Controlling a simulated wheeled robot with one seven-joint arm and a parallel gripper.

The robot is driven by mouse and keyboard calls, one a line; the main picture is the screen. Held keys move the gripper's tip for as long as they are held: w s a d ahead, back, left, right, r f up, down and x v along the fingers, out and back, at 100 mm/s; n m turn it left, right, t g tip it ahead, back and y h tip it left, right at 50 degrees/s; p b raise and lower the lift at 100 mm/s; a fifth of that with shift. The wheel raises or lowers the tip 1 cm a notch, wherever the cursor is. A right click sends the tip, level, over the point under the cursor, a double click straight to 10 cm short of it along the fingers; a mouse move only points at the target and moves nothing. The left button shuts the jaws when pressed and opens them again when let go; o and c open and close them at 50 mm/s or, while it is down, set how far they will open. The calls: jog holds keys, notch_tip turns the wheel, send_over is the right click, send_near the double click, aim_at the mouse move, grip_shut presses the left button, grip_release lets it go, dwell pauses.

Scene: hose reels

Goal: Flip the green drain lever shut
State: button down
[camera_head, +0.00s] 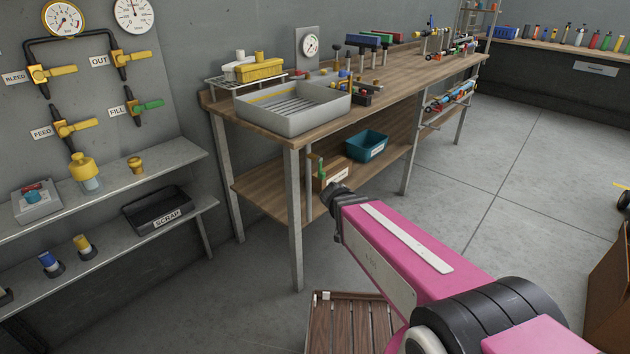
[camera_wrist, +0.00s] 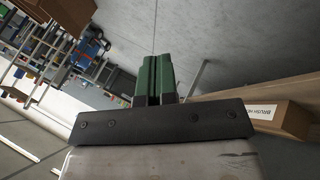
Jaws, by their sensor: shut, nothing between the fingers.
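My gripper (camera_wrist: 154,78) is shut and empty in the wrist view, its two green fingers side by side. In the head view my pink arm reaches under the workbench, with its black wrist beside the lower shelf. A small green upright piece (camera_head: 322,168) shows just beyond the wrist, in front of a cardboard box; I cannot tell whether it is the drain lever or my fingers. No drain lever can be clearly made out in the wrist view. A green lever (camera_head: 149,105) on the wall panel is labelled FILL.
The workbench (camera_head: 290,137) carries a grey tray (camera_head: 317,123). Its legs stand close to my wrist. A labelled cardboard box (camera_wrist: 285,118) and a teal bin (camera_head: 367,146) are on the lower shelf. A slatted wooden platform (camera_head: 345,325) lies below my arm. Open floor is to the right.

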jog(key=w+a+r+m+t+h, duration=0.1)
jog(key=a+r+m+t+h, duration=0.35)
jog(key=a, duration=0.85)
jog(key=t, duration=0.8)
send_near(320, 177)
jog(key=v, duration=0.7)
jog(key=shift+w+d+r+y, duration=0.1)
jog(key=shift+d+r+y, duration=0.15)
jog(key=shift+r+y, duration=0.3)
jog(key=shift+w, duration=0.1)
jog(key=x, duration=1.4)
jog(key=shift+d, duration=0.1)
